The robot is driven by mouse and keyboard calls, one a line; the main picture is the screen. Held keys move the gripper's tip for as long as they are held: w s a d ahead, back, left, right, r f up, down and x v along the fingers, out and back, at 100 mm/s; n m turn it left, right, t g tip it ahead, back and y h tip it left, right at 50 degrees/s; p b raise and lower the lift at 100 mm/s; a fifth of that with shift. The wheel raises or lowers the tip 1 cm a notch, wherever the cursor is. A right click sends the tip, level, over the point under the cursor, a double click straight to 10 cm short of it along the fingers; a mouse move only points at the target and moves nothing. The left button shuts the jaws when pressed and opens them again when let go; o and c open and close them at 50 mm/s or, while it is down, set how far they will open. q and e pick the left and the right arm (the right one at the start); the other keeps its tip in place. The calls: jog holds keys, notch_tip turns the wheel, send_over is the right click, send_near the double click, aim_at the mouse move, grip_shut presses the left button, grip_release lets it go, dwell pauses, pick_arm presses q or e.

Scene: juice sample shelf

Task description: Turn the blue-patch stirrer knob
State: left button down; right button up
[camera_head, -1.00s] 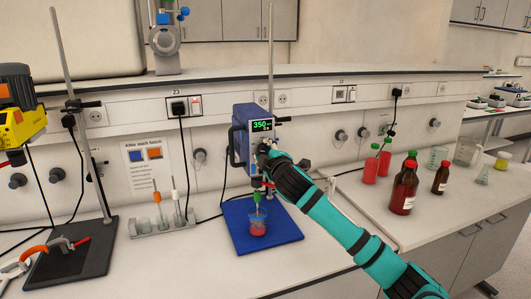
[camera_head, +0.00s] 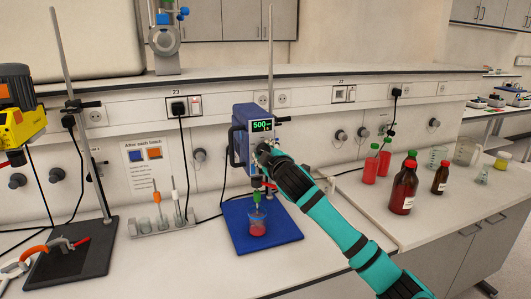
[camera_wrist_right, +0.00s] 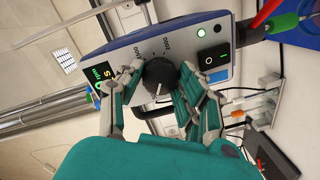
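The blue stirrer (camera_head: 240,143) hangs on a stand over a blue base plate (camera_head: 280,227). Its display (camera_head: 261,125) reads 500. In the right wrist view its front panel shows the dark round knob (camera_wrist_right: 158,73) with a white pointer line, beside a black rocker switch (camera_wrist_right: 212,57). My right gripper (camera_head: 264,150) is at the stirrer's front and covers the knob in the head view. In the right wrist view its fingers (camera_wrist_right: 158,88) are closed in on both sides of the knob and appear to touch it. My left gripper is out of view.
A beaker of red liquid (camera_head: 257,224) stands on the plate below the stirrer. A yellow stirrer (camera_head: 20,125) is at the left. A sign with blue and orange patches (camera_head: 145,154) is on the wall. Brown bottles (camera_head: 403,188) stand right of my arm.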

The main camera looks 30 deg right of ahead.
jog(key=shift+o, duration=1)
jog(key=shift+f, duration=0.1)
jog(key=v, duration=1.2)
